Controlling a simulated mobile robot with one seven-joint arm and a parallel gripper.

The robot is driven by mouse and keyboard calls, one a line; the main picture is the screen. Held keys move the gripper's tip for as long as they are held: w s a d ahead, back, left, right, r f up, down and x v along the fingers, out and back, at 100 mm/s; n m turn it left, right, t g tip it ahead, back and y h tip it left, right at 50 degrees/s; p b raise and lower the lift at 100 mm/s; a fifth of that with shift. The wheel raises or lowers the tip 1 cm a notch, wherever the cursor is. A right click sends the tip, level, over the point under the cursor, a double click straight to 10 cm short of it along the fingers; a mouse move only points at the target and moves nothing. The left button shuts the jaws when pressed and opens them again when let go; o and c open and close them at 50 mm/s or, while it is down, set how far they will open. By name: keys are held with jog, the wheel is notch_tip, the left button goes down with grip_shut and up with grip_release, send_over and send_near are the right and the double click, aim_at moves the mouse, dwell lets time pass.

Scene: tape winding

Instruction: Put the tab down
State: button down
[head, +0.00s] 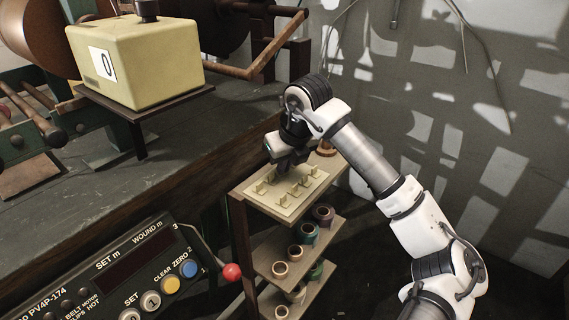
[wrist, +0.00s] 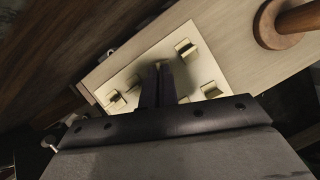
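Several small cream tabs stand on a cream plate (head: 316,187) on the top shelf of the wooden rack. My gripper (head: 284,168) is over the far left part of this plate, pointing down. In the wrist view, the dark fingers (wrist: 159,72) are close together over the plate (wrist: 193,31), with a small pale tab edge (wrist: 157,65) showing between their tips. Other tabs stand around them: one (wrist: 185,47) at the upper right, one (wrist: 211,90) at the right and one (wrist: 116,99) at the left. Whether the held tab touches the plate cannot be told.
Coloured tape rolls (head: 323,213) sit on the lower shelves (head: 262,254). A wooden spool or peg (wrist: 283,24) stands beside the plate on the top shelf. The dark workbench (head: 120,185) with a yellow counter box (head: 135,62) is left. A control panel (head: 125,275) with a red-knobbed lever is in front.

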jog(key=c, duration=1.7)
grip_release()
jog(key=shift+r+p, duration=0.25)
jog(key=shift+p, duration=0.15)
jog(key=p+v, duration=0.1)
jog(key=v, duration=1)
jog(key=shift+s+d+r, duration=0.1)
jog(key=shift+s+r, duration=0.05)
jog(key=shift+r, duration=0.2)
